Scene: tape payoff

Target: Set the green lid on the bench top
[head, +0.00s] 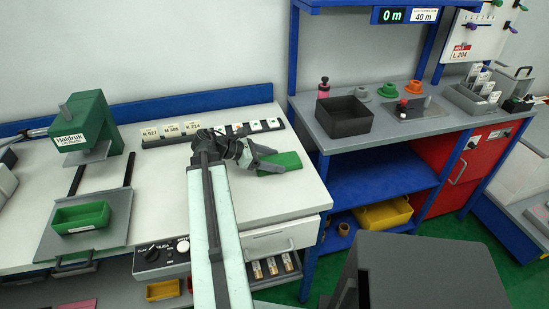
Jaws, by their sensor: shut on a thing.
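The green lid (284,161) is a flat green plate at the right part of the white bench top (285,192). My gripper (264,158) is shut on the lid's left end. The lid is low over the bench; I cannot tell whether it touches the surface. The gripper partly hides its left end.
A green open box (81,218) sits on a grey plate in front of the green press (86,127) at left. A labelled rack (215,132) lines the bench's back. A blue-framed grey bench (400,125) with a dark tray (344,116) stands at right.

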